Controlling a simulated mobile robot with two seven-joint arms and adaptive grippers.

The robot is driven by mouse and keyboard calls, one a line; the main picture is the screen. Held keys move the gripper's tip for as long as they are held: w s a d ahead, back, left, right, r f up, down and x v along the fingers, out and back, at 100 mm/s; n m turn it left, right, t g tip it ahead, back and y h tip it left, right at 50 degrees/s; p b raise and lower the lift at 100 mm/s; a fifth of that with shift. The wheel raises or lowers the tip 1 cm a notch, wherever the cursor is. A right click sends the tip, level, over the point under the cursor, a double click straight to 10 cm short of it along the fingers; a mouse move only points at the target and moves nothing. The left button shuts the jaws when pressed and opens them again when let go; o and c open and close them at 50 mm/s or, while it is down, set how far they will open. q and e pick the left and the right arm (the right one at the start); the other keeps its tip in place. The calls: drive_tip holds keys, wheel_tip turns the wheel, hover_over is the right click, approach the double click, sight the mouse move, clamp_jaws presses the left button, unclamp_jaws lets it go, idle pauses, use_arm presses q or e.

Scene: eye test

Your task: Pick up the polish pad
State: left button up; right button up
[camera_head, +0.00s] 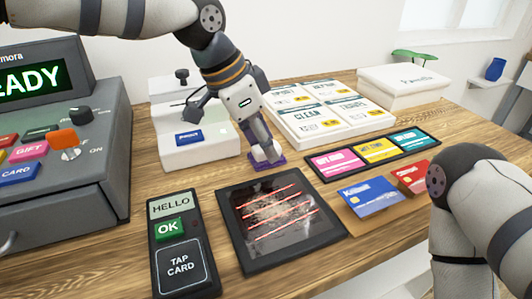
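A small flat purple piece (269,164), which may be the polish pad, lies on the wooden counter behind the dark scanner plate. My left gripper (264,154) points down right over it, with its pale fingertips at or touching its top. The fingertips cover the piece's middle, so only its purple edges show. I cannot tell whether the fingers are closed on it. My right arm shows at the lower right, but its gripper is out of view.
A card reader (178,246) and the scanner plate (279,219) lie in front. A grey register (60,150) stands left, a white device (197,155) behind.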

use_arm(q)
drive_tip(key=c, duration=0.5)
drive_tip(key=shift+r, duration=0.1)
wheel_tip(320, 180, up, 3)
drive_tip(key=shift+f, duration=0.2)
drive_tip(key=s+r+p, duration=0.2)
drive_tip(key=s+r, duration=0.8)
drive_tip(key=s, duration=0.4)
drive_tip(key=shift+d, duration=0.2)
use_arm(e)
drive_tip(key=shift+t, duration=0.6)
drive_tip(key=w+r, duration=0.2)
drive_tip(key=w, duration=0.1)
drive_tip(key=shift+r, duration=0.35)
